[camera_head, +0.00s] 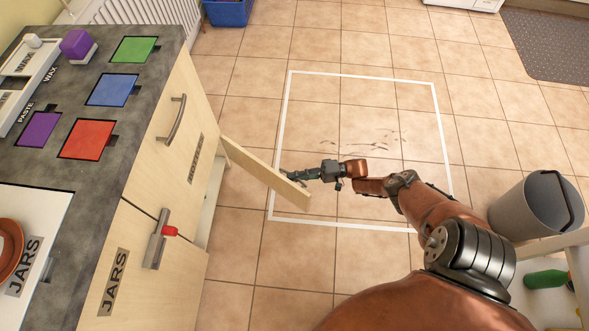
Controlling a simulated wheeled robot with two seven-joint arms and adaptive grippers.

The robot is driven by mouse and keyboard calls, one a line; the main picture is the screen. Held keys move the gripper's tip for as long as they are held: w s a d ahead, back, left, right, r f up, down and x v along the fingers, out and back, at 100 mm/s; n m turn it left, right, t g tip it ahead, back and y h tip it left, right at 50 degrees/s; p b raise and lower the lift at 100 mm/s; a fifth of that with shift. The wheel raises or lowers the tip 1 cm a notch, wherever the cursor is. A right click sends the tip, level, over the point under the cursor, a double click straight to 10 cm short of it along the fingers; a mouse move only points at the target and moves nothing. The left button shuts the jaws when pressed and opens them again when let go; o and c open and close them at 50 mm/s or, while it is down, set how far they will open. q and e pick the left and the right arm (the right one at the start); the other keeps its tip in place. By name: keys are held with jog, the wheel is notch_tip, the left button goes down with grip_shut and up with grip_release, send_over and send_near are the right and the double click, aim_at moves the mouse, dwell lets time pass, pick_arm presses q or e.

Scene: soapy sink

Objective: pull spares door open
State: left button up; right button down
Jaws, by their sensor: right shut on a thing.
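The pale wooden door (265,174) stands swung out from the lower front of the cabinet, with its top edge and inner face in view and a gap between it and the cabinet. I take it as the spares door; its outer face and any label on it are hidden. My right gripper (291,174) is at the door's far side near its free end, shut on the door's handle, which is mostly hidden behind the panel. My left gripper is out of view.
The counter (105,185) has coloured squares on top. A grey bin (537,208) stands right. White-outlined floor (350,110) is clear beyond my arm.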

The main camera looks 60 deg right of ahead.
jog(key=c, duration=2.2)
grip_release()
jog(key=shift+w, duration=0.1)
jog(key=shift+o, duration=1.2)
